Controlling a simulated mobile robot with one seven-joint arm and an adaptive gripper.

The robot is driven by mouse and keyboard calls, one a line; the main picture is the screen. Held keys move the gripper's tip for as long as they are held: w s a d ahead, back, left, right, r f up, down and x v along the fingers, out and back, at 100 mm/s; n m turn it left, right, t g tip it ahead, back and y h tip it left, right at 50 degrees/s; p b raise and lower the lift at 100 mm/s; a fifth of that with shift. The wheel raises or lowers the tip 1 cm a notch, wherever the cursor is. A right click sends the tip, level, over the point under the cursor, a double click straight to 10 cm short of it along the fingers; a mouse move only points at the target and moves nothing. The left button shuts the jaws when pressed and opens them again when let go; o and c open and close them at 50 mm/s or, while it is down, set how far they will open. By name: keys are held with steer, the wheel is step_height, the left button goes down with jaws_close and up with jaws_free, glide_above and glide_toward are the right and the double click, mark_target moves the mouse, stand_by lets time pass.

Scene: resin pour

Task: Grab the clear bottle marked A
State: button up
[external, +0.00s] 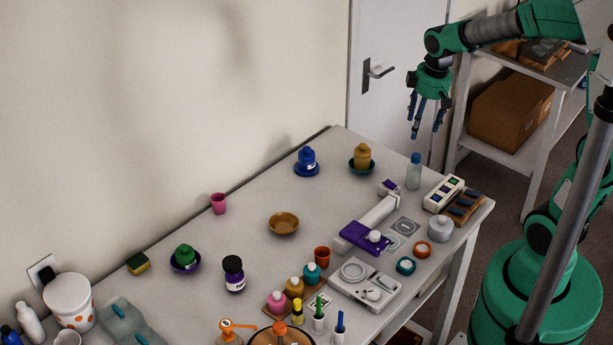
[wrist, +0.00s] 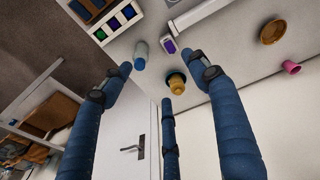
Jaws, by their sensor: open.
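A clear bottle (external: 413,176) with a blue cap stands upright near the far right edge of the table. I cannot read any letter on it. It also shows in the wrist view (wrist: 141,48), close to the tip of the left finger. My gripper (external: 424,120) hangs with its fingers pointing down, above and slightly right of the bottle in the external view, apart from it. In the wrist view my gripper's (wrist: 166,80) three blue fingers are spread open with nothing between them.
A small purple-fronted item (external: 388,187) and a white rack of coloured blocks (external: 443,194) stand close to the bottle. A yellow bottle (external: 362,156) in a dark green bowl is to its left. Several bottles and cups crowd the table's front. A shelf (external: 520,143) stands behind.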

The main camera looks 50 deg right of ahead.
steer(key=n+g, duration=0.1)
steer(key=g, duration=0.1)
glide_above(416, 162)
steer(key=w+d, duration=0.1)
steer(key=d, duration=0.1)
steer(key=f, duration=1.3)
steer(key=shift+a+p, duration=0.2)
steer(key=shift+p, duration=0.1)
steer(key=shift+f, duration=0.1)
steer(key=shift+f+b, duration=0.6)
steer(key=shift+f, duration=3.55)
steer(key=shift+f, duration=0.1)
steer(key=shift+s+a+f+b, duration=0.1)
steer(key=shift+f+b, duration=0.15)
steer(key=shift+f, duration=1.05)
steer(key=shift+a+f+b, duration=0.1)
steer(key=shift+f+b, duration=0.15)
steer(key=shift+f, duration=1)
steer(key=c, duration=1.5)
